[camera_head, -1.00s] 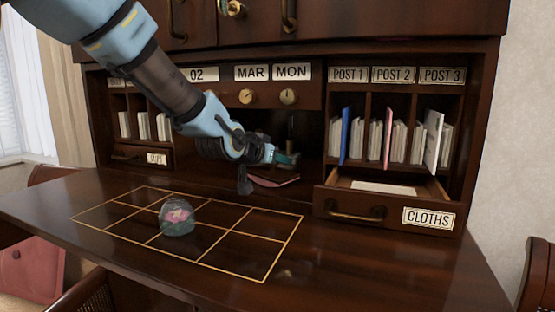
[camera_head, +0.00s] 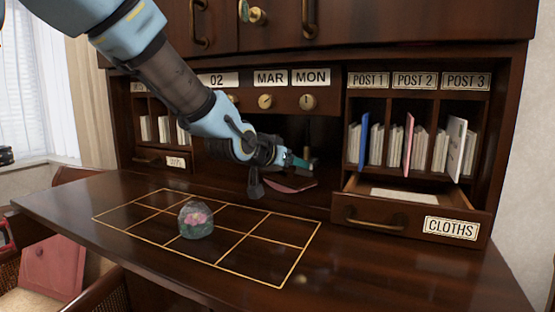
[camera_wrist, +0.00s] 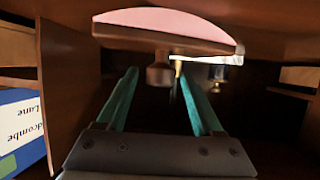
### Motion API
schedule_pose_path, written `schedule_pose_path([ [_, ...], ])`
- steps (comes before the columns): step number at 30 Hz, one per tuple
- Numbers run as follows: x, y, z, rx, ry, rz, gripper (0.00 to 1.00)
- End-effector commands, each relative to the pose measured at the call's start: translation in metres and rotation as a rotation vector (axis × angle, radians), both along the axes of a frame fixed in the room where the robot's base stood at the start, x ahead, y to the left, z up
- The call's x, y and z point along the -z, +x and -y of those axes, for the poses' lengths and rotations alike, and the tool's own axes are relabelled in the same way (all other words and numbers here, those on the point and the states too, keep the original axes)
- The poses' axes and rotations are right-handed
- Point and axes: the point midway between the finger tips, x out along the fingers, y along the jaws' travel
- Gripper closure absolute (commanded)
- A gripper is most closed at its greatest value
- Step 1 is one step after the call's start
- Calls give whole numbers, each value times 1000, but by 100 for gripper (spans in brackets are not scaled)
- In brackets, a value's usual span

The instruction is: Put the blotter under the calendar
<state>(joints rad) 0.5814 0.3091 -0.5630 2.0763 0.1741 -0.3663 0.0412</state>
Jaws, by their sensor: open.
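The blotter (camera_head: 288,186) is a rocker type with a curved pink face, lying in the open recess under the calendar. The calendar is the row of plates reading 02, MAR and MON (camera_head: 270,77) with brass knobs below. In the wrist view, which looks upside down, the blotter (camera_wrist: 168,22) spans the top, with its knob pointing down in the picture. My gripper (camera_head: 302,163) is at the recess, close to the blotter. In the wrist view, my gripper (camera_wrist: 157,75) has its teal fingers apart, with the blotter's knob between their tips. Contact cannot be told.
A glass paperweight (camera_head: 196,220) stands on the gold-lined grid (camera_head: 265,238) on the desk. The drawer labelled CLOTHS (camera_head: 450,228) is open on the right, under the post slots (camera_head: 415,140). The recess walls flank my gripper closely. The desk's front right is clear.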

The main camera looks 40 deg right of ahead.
Motion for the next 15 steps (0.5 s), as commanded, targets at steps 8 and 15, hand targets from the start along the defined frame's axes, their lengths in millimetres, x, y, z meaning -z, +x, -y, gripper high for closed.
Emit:
schedule_pose_path([
  [8,-26,-15,-53,-3,0,5,32],
  [15,-36,-25,-79,-1,1,2,32],
])
